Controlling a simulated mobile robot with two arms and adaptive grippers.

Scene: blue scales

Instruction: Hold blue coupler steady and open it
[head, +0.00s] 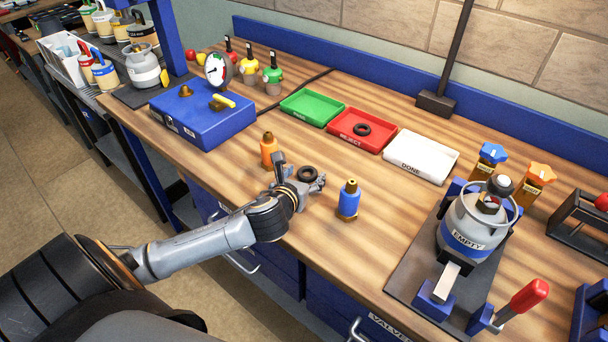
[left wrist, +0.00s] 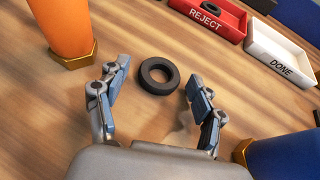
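The blue coupler (head: 348,198) stands upright on the wooden bench with a brass top and brass base. Its lower part shows at the right edge of the left wrist view (left wrist: 285,158). My left gripper (head: 300,180) is low over the bench, to the left of the blue coupler and apart from it. In the left wrist view its fingers (left wrist: 155,88) are spread, with a black ring (left wrist: 159,76) lying on the bench just beyond and between the tips. An orange coupler (head: 268,150) stands upright behind the gripper. My right gripper does not show.
Green (head: 312,106), red REJECT (head: 361,130) and white DONE (head: 421,157) trays line the back. The red tray holds a black ring. A gas cylinder marked EMPTY (head: 475,229) sits in a stand at right. A blue box (head: 203,117) with a gauge is at left.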

